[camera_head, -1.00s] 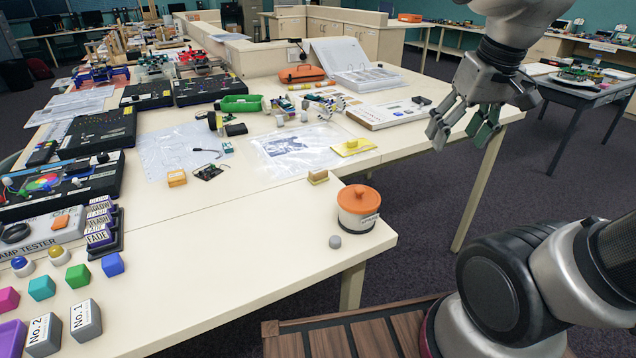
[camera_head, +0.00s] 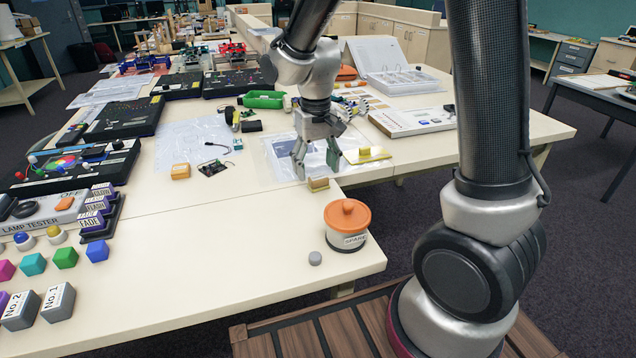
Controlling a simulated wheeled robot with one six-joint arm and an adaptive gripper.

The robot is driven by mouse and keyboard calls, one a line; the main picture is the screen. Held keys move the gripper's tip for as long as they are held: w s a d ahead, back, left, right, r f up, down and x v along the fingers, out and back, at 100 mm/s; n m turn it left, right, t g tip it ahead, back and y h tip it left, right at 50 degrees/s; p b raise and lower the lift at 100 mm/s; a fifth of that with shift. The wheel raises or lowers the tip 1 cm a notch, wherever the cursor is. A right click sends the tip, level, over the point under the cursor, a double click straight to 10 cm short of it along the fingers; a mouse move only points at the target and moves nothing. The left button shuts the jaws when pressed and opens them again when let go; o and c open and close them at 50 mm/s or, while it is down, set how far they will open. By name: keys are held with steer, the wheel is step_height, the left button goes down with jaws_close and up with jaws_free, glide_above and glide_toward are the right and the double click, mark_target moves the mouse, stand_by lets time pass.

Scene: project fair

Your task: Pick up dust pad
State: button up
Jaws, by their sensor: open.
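No label names the dust pad. A small tan block (camera_head: 317,184) with a yellowish lower layer lies on the near table, by the front edge of a clear plastic sheet. A flat yellow pad (camera_head: 376,158) with a small raised piece on top lies farther back to the right. I cannot tell for certain which is the dust pad. My gripper (camera_head: 316,165) points down with its fingers spread and empty. In the picture it is just above and behind the tan block, left of the yellow pad. Its exact height is hard to judge.
An orange-lidded white pot (camera_head: 347,226) and a small grey knob (camera_head: 315,258) stand near the table's front right corner. A clear plastic sheet (camera_head: 283,160) lies under the gripper area. An orange block (camera_head: 181,171) and small circuit board are left.

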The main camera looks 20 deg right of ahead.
step_height(320, 180, down, 2)
steer(key=shift+f, duration=0.25)
steer(key=c, duration=1)
steer(key=shift+c, duration=0.2)
step_height(320, 180, up, 10)
